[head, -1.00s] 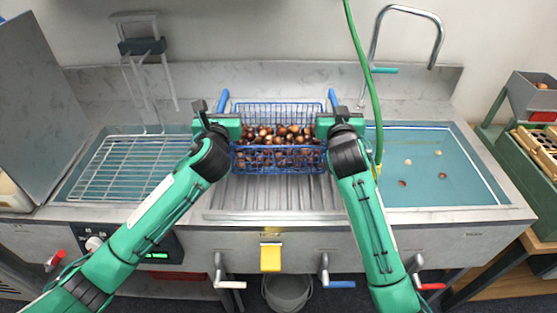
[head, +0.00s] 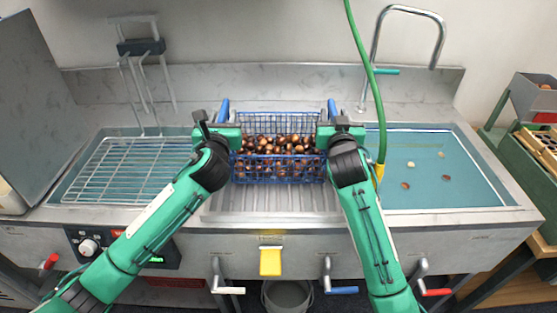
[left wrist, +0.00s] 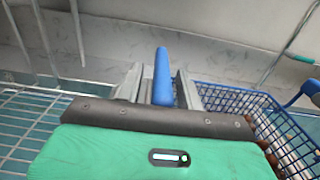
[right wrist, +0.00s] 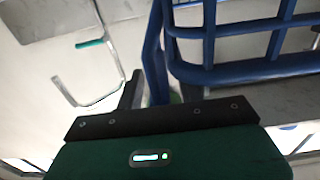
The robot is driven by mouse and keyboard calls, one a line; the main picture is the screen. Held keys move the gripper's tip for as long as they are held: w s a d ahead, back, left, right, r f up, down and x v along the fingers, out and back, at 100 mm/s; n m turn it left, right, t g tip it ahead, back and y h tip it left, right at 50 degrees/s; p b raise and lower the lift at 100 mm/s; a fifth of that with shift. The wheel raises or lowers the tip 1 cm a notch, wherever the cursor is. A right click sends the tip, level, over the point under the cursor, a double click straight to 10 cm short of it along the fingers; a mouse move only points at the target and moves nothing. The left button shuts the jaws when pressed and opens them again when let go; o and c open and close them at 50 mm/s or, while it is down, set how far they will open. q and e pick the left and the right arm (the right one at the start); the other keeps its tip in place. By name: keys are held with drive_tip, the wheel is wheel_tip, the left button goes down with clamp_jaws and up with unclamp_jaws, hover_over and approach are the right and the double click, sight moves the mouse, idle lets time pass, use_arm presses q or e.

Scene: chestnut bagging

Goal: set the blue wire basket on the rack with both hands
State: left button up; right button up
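The blue wire basket (head: 278,167), full of brown chestnuts, is upright between my grippers, over the middle ribbed drainboard. I cannot tell whether its bottom touches the ribs. My left gripper (head: 224,124) is shut on the basket's left blue handle, which stands between the fingers in the left wrist view (left wrist: 162,80). My right gripper (head: 334,124) is at the right handle and seems shut on it. The wire rack (head: 130,170) lies over the left basin, left of the basket, and is empty.
The right basin (head: 440,180) holds water with several floating bits. A green hose (head: 370,90) hangs beside my right gripper, near the tap (head: 437,45). A metal stand (head: 140,47) rises behind the wire rack. The ribbed drainboard (head: 270,202) is bare in front of the basket.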

use_arm(q)
drive_tip(key=shift+s+f, duration=0.1)
drive_tip(key=shift+s, duration=0.2)
use_arm(e)
drive_tip(key=shift+s, duration=0.1)
use_arm(q)
drive_tip(key=s, duration=1.1)
drive_tip(key=shift+s, duration=0.2)
use_arm(e)
drive_tip(key=s, duration=1.1)
drive_tip(key=shift+s, duration=0.4)
drive_tip(key=shift+f, duration=0.1)
